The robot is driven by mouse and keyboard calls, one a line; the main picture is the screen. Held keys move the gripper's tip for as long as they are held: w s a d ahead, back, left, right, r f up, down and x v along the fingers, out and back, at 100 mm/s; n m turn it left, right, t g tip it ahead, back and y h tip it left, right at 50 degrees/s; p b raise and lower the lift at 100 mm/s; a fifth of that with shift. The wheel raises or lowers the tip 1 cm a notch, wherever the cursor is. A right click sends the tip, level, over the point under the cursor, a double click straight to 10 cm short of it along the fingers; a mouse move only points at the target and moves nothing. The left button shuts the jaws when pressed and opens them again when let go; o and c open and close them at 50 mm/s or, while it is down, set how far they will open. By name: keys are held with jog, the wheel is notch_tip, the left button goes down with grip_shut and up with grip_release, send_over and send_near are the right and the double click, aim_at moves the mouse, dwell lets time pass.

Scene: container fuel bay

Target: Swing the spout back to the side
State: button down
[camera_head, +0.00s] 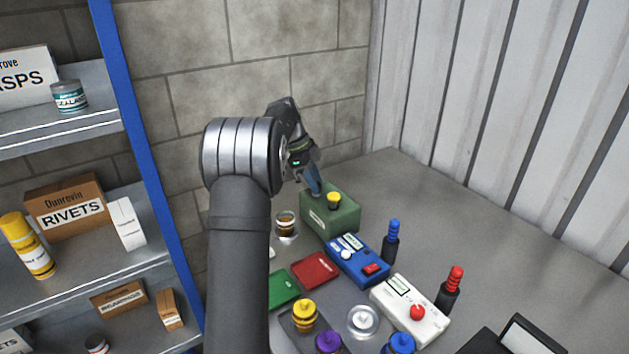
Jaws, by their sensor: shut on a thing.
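A green fuel can (334,219) with a yellow cap (334,201) stands near the block wall, at the back of the grey bench. My gripper (316,187) reaches down to the left part of the can's top, left of the yellow cap. It is shut on the spout there. The fingers hide nearly all of the spout, so which way it points cannot be told.
A blue box (357,262) with a red switch, a small jar (286,225) and a dark bottle with a blue top (391,240) stand close to the can. A white box (411,309) is nearer. Shelves (70,133) stand at left.

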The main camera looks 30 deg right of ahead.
jog(key=c, duration=1.1)
grip_release()
jog(key=shift+c, duration=0.2)
jog(key=shift+r, duration=0.1)
jog(key=v, duration=1.7)
jog(key=shift+a, duration=0.2)
jog(key=shift+w, duration=0.1)
jog(key=x, duration=1.7)
jog(key=shift+d, duration=0.2)
